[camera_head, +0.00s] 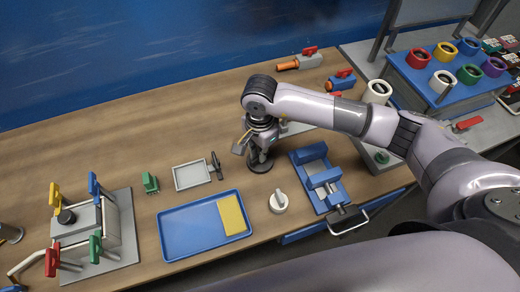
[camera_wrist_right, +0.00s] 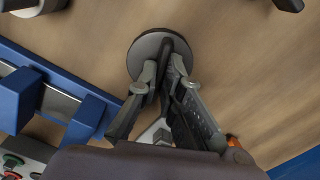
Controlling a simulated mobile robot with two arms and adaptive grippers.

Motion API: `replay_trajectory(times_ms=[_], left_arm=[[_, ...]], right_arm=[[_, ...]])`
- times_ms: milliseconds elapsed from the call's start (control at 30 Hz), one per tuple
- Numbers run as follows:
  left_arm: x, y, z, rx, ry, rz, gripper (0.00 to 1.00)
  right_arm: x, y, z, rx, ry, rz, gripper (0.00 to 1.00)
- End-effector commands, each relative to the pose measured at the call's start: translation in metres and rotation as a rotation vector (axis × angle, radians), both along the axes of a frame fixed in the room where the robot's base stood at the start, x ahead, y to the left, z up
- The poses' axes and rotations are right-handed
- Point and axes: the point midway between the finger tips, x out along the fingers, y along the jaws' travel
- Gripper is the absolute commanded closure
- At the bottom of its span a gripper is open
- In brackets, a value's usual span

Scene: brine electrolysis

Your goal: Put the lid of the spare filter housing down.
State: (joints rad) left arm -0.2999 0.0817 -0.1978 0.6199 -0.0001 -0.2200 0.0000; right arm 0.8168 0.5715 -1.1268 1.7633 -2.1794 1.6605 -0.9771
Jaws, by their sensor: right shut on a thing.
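The lid, a round dark grey disc with a raised grip bar, shows in the right wrist view (camera_wrist_right: 140,52). It also shows below my right gripper in the head view (camera_head: 261,166). My right gripper (camera_head: 258,140) is shut on the lid's grip bar; its fingers also show in the right wrist view (camera_wrist_right: 165,88). The lid looks roughly level and is at or just above the wooden table (camera_head: 110,133); I cannot tell whether it touches. The spare filter housing cannot be made out for certain. My left gripper is not in view.
Right of the lid is a blue vise-like fixture (camera_head: 318,178). In front are a white knobbed disc (camera_head: 278,202) and a blue tray (camera_head: 177,243) with a yellow pad (camera_head: 231,214). A small grey tray (camera_head: 192,176) lies left. Bare wood lies behind and left of the lid.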

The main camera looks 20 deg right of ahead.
Motion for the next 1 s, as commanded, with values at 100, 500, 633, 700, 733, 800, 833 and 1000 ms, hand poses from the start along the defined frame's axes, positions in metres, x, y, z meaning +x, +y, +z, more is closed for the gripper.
replay_trajectory(times_ms=[100, 500, 633, 700, 733, 800, 833, 1000], left_arm=[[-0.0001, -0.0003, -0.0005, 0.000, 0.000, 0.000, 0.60], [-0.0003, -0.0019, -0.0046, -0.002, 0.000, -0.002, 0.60], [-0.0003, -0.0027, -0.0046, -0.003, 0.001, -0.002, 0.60], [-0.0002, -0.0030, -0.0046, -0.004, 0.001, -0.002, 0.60], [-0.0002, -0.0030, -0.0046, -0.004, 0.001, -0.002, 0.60], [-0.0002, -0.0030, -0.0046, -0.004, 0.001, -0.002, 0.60], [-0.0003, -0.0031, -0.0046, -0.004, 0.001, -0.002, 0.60], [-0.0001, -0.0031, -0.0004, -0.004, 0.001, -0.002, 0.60]], right_arm=[[0.0003, 0.0003, 0.0003, 0.000, -0.001, 0.001, 1.00], [0.0003, 0.0001, -0.0024, 0.000, -0.001, 0.000, 0.81], [0.0002, 0.0001, -0.0024, 0.000, 0.000, 0.000, 0.73], [0.0002, 0.0001, -0.0023, 0.000, 0.000, 0.000, 0.72], [0.0002, 0.0001, -0.0023, 0.000, 0.000, 0.000, 0.72], [0.0002, 0.0001, -0.0023, 0.000, 0.000, 0.000, 0.72], [0.0002, 0.0001, -0.0023, 0.000, 0.000, 0.000, 0.72], [0.0000, 0.0001, 0.0013, 0.000, 0.000, 0.000, 0.72]])
